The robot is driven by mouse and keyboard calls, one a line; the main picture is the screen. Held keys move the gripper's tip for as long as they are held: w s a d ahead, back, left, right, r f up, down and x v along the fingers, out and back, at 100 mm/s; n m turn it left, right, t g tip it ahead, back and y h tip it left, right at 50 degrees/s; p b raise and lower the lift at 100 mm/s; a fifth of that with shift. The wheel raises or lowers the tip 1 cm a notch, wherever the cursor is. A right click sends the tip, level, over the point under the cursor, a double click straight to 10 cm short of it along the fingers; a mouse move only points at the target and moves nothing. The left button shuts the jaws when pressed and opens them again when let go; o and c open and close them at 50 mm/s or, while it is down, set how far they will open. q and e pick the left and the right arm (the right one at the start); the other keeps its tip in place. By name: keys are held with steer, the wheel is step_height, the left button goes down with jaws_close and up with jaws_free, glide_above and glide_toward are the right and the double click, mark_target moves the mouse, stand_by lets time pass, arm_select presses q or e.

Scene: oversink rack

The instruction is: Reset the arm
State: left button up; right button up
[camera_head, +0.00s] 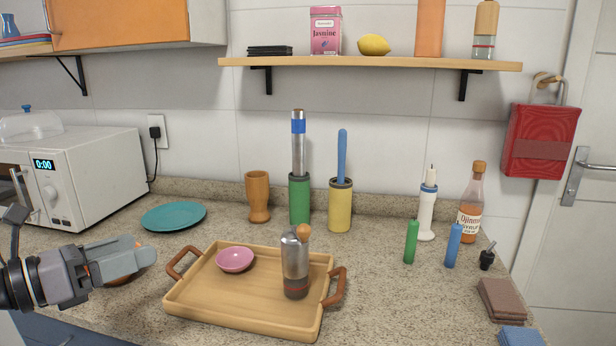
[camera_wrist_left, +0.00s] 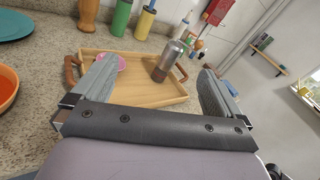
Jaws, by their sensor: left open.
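My left gripper (camera_head: 128,262) is at the left of the head view, above the counter and left of the wooden tray (camera_head: 240,319). In the left wrist view its two fingers (camera_wrist_left: 155,95) are spread wide with nothing between them. Beyond the fingers lies the tray (camera_wrist_left: 150,98), which holds a pink bowl (camera_head: 235,259) and an upright metal shaker (camera_head: 295,262). The fingers appear apart from the tray and its contents. My right gripper is in neither view.
An orange bowl (camera_wrist_left: 6,88) sits on the counter close to my left gripper. A teal plate (camera_head: 174,216) and a microwave (camera_head: 80,172) stand behind it. Green and yellow holders (camera_head: 340,207), bottles and a wooden cup (camera_head: 258,197) line the wall. Bare counter (camera_head: 400,300) lies right of the tray.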

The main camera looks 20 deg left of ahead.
arm_select(q)
step_height(320, 180, down, 14)
steer(key=s+n+y, duration=0.2)
steer(key=n+y, duration=1.2)
steer(key=n, duration=1.9)
steer(key=s+d+f+n+g+h, duration=0.3)
steer(key=s+d+f+g+h, duration=0.4)
steer(key=s+d+f+g, duration=0.65)
steer(key=w+d+f+t+h+p, duration=0.1)
steer(key=w+d+f+t+h, duration=0.1)
steer(key=w+d+f+t, duration=0.3)
steer(key=shift+w+d+f+t+p, duration=0.3)
steer(key=shift+w+d+f+t, duration=0.15)
steer(key=shift+f+t, duration=1.75)
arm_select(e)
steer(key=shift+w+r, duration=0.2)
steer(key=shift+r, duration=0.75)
